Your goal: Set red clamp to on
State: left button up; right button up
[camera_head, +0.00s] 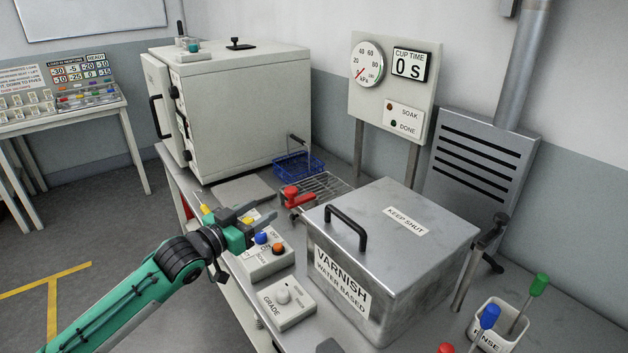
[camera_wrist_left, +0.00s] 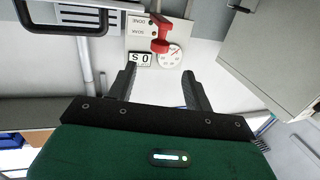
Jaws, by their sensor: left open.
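The red clamp (camera_head: 291,194) sits beside the wire rack (camera_head: 326,185), behind the varnish box in the head view. Its setting cannot be read. In the left wrist view the red clamp (camera_wrist_left: 160,36) shows beyond the fingertips, roughly centred between them. My left gripper (camera_head: 262,207) is open and empty, to the left of the clamp and apart from it, above the control boxes. Its two spread fingers (camera_wrist_left: 159,78) also show in the left wrist view. My right gripper is not in view.
The varnish box (camera_head: 400,235) with a black handle stands right of the clamp. A button box (camera_head: 265,262) and the grade box (camera_head: 287,303) lie near my left arm. The blue basket (camera_head: 298,165), large cabinet (camera_head: 240,110) and gauge panel (camera_head: 393,85) stand behind.

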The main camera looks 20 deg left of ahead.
aim_at(296, 188)
pick_arm(q)
jog(key=p+x, duration=0.2)
jog(key=x, duration=1)
jog(key=shift+w+r+p, duration=0.1)
jog(key=shift+p, duration=0.3)
jog(key=shift+w+d, duration=0.15)
jog(key=shift+w, duration=0.45)
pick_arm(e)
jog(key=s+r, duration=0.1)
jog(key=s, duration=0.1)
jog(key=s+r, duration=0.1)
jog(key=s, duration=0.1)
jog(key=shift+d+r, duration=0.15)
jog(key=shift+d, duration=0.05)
pick_arm(q)
grip_shut()
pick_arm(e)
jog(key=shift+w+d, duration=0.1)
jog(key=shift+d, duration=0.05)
